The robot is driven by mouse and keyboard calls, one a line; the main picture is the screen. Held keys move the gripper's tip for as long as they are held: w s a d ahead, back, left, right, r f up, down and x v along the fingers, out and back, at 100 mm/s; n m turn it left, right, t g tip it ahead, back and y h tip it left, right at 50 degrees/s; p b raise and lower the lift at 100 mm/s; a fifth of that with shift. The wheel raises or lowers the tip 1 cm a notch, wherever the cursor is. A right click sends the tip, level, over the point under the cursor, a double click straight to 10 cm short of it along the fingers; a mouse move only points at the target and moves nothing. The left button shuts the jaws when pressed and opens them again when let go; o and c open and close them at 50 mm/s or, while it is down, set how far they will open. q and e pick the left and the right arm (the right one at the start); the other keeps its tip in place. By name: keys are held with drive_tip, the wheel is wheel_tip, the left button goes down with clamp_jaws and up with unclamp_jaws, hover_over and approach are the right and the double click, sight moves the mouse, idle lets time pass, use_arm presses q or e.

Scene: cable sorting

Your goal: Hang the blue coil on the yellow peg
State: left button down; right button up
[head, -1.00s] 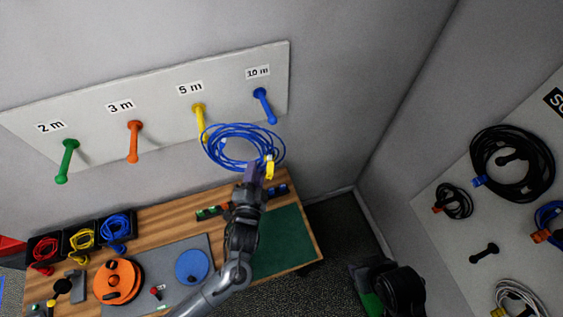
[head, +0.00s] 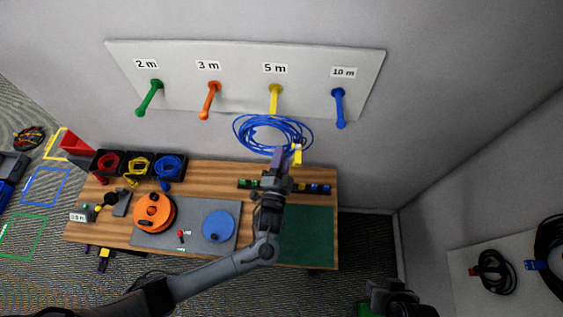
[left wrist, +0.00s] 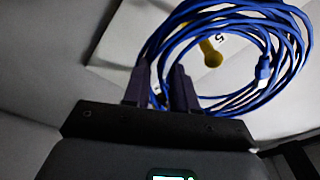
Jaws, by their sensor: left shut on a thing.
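The blue coil (head: 240,135) is a loose ring of several loops with a yellow tag (head: 297,155). My left gripper (head: 279,158) is shut on its near lower edge and holds it up before the peg board. The yellow peg (head: 275,97), under the "5 m" label, points out just above the coil, its tip close to the coil's far edge. In the left wrist view the yellow peg (left wrist: 211,53) shows through the ring's opening; I cannot tell whether its tip is inside the ring. What seems to be my right gripper (head: 388,297) is dark and unclear at the bottom.
Green (head: 150,98), orange (head: 210,99) and blue (head: 340,107) pegs share the board (head: 240,62). The wooden bench (head: 215,177) below holds cable bins, an orange reel (head: 154,212) and a blue disc (head: 218,226). A second board (head: 465,270) with black coils stands at right.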

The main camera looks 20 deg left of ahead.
use_arm(q)
drive_tip(key=shift+w+a+f, duration=0.1)
drive_tip(key=shift+w+a, duration=0.05)
drive_tip(key=shift+w, duration=0.5)
drive_tip(key=w+a+f+b, duration=0.1)
drive_tip(key=w+f+b, duration=0.1)
drive_tip(key=w+b, duration=0.4)
drive_tip(key=w+a+f+b, duration=0.2)
drive_tip(key=w+b, duration=0.5)
drive_tip(key=w, duration=0.1)
drive_tip(key=shift+a+f, duration=0.2)
drive_tip(key=shift+f, duration=0.1)
idle(0.4)
idle(0.6)
drive_tip(key=c, duration=0.8)
unclamp_jaws()
drive_tip(key=shift+f, duration=0.1)
drive_tip(key=shift+s, duration=0.1)
